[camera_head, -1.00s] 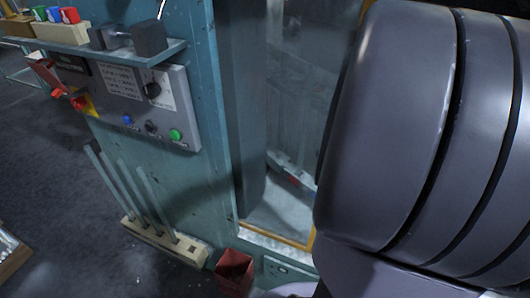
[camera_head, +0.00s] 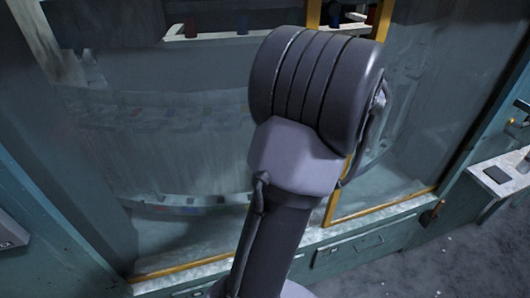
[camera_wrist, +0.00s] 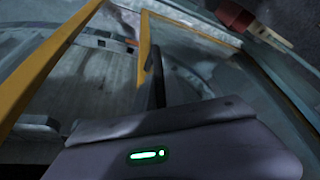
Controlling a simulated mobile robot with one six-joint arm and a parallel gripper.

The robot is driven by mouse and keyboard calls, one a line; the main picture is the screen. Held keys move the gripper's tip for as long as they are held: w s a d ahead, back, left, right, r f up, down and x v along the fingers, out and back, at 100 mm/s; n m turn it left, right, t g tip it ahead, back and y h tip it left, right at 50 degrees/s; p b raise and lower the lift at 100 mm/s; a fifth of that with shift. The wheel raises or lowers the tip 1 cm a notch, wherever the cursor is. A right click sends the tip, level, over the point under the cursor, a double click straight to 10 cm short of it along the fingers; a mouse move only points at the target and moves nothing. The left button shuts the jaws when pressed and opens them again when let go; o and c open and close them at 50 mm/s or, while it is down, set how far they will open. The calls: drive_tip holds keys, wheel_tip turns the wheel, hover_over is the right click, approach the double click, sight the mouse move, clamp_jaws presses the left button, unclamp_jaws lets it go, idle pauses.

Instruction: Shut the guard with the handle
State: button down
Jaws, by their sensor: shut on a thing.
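The guard is glass in yellow frames, with one glass pane (camera_head: 160,150) at the left and another (camera_head: 410,110) at the right in the head view. Two yellow uprights show at the top, with a narrow gap between them. In the wrist view a yellow upright (camera_wrist: 48,68) crosses the left and a thinner one (camera_wrist: 145,50) stands near the middle. A dark upright bar, the handle (camera_wrist: 157,75), stands beside the thinner one. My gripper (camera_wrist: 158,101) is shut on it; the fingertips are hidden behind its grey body. In the head view my arm hides the gripper.
A yellow bottom rail (camera_head: 385,205) runs along the teal machine base. A white-topped side bench (camera_head: 500,172) stands at the right, with small items on it. Shelves with small parts show dimly through the glass. Grey floor (camera_head: 440,265) is clear at the lower right.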

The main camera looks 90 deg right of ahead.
drive_tip(key=s+d+p, duration=0.2)
drive_tip(key=s+d, duration=0.1)
drive_tip(key=s, duration=0.4)
drive_tip(key=shift+s+p, duration=0.15)
drive_tip(key=shift+p, duration=0.2)
drive_tip(key=shift+r, duration=0.1)
drive_tip(key=c, duration=1.6)
unclamp_jaws()
drive_tip(key=shift+d, duration=0.1)
drive_tip(key=shift+o, duration=1)
drive_tip(key=shift+s+d, duration=0.1)
drive_tip(key=shift+s, duration=0.05)
drive_tip(key=p+v, duration=0.3)
drive_tip(key=v, duration=1.4)
drive_tip(key=shift+r, duration=0.2)
